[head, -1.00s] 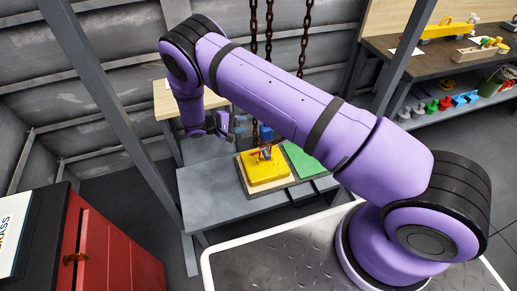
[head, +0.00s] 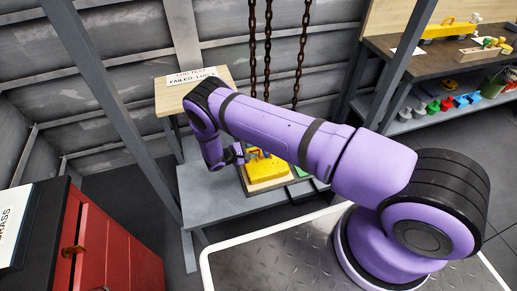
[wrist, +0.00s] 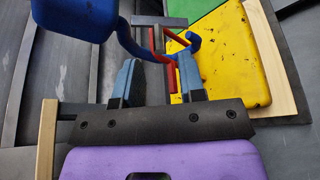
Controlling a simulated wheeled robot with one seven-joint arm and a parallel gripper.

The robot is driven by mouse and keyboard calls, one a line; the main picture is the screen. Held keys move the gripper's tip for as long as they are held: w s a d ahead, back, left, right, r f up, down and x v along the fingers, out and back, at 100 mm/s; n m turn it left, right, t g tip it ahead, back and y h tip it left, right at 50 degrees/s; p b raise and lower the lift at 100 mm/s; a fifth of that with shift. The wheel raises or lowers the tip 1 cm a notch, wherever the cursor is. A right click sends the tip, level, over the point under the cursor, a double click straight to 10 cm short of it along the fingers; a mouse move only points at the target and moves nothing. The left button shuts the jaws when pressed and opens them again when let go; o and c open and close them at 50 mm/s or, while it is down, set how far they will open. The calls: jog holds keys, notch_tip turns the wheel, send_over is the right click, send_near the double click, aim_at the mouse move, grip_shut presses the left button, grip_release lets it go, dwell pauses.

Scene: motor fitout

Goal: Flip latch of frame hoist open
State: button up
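My gripper (wrist: 158,78) is open, its two blue-grey fingers apart in the wrist view. It also shows in the head view (head: 240,155), low over the grey bench beside the yellow plate. A thin red bent piece, apparently the latch (wrist: 167,60), lies between and just beyond the fingertips; I cannot tell whether a finger touches it. A blue hook (wrist: 133,42) curves down from a blue block (wrist: 72,14) and passes behind the red piece. The yellow plate (wrist: 232,55) lies to the right. In the head view my arm hides most of the hook and latch.
The grey bench (head: 215,205) carries the yellow plate on a wooden board. Rusty chains (head: 268,45) hang above it. A wooden stand with a sign (head: 192,77) is behind. A red cabinet (head: 100,245) stands at left, and a workbench (head: 440,55) at back right.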

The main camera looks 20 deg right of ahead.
jog(key=shift+x, duration=2)
grip_shut()
